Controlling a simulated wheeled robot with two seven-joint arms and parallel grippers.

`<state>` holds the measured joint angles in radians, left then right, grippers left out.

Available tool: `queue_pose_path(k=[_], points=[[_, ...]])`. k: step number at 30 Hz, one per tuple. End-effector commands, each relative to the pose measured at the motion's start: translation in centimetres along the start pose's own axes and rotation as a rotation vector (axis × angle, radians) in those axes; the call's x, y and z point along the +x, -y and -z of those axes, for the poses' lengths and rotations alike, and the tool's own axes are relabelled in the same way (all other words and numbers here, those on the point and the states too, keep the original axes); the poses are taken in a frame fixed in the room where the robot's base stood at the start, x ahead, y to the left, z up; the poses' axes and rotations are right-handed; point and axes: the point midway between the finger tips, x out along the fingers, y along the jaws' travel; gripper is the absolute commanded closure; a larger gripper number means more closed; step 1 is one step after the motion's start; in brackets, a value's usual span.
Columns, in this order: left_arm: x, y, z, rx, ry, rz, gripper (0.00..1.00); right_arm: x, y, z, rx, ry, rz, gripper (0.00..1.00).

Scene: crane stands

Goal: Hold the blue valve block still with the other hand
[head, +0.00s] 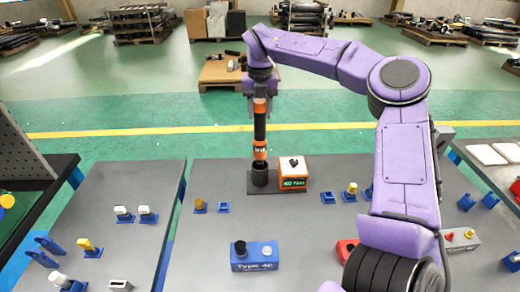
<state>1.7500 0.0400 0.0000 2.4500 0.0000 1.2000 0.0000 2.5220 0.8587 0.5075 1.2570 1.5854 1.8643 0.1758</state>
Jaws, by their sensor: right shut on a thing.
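The blue valve block (254,265) stands on the grey table at the front middle, labelled "Type 4p", with a black knob and a white knob on top. No gripper touches it. My right gripper (260,100) is well behind it, shut on the top of an upright black-and-orange tool (260,132). The tool's lower end meets a dark round holder (259,175) on a dark base plate; I cannot tell whether it sits inside. My left gripper is not in view.
An orange-and-white box (293,175) stands right beside the holder. Small blue stands (223,208) and a red block (345,249) are on the grey table (215,180). The table to the left of the valve block is clear. My right arm spans the right side.

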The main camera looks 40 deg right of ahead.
Motion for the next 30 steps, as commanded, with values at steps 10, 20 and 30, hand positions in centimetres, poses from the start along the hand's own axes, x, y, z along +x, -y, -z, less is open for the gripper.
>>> queue_pose_path(k=[10, 20, 30], points=[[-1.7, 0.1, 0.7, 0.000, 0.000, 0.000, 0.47, -2.3, -0.1, 0.0, -0.001, 0.004, -0.002, 1.00], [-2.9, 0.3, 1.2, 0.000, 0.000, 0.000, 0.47, -3.9, -0.1, 0.0, 0.000, 0.004, -0.002, 1.00], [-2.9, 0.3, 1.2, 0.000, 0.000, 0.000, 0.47, -3.9, -0.1, 0.0, 0.000, 0.003, -0.002, 1.00]])
